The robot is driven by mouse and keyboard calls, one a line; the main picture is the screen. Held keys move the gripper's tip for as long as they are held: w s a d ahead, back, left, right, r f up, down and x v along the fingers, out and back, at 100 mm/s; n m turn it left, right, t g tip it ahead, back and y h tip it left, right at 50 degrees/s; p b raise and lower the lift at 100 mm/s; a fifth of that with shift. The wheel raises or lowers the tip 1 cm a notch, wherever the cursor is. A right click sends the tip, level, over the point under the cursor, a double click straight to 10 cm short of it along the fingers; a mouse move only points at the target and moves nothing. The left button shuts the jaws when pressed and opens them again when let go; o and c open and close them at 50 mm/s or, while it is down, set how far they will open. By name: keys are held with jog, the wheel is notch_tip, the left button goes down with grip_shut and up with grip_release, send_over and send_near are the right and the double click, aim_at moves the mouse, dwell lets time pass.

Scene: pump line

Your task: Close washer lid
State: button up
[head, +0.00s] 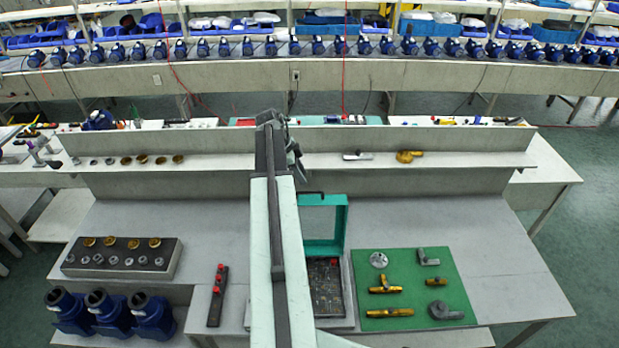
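The washer (348,318) sits on the bench right of my arm, with a dark interior that holds small parts. Its teal lid (343,222) stands raised and open at the back edge, a frame around a see-through window. A dark handle shows on the lid's top edge. My arm covers the left side of the washer and lid. My gripper (296,165) is at the far end of the arm, above and behind the lid and apart from it in the picture.
A green mat (443,270) with metal and brass fittings lies right of the washer. A dark block with red pieces (217,297), a parts rack (122,258) and blue pumps (153,314) are to the left. A raised shelf (470,156) runs behind.

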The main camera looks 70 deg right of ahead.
aim_at(309, 192)
jog(key=b+x, duration=0.3)
jog(key=x, duration=0.1)
jog(key=b+x, duration=0.4)
jog(key=shift+w+f+b, duration=0.2)
jog(key=shift+b, duration=0.1)
jog(key=shift+r, duration=0.1)
grip_shut()
dwell(1.0)
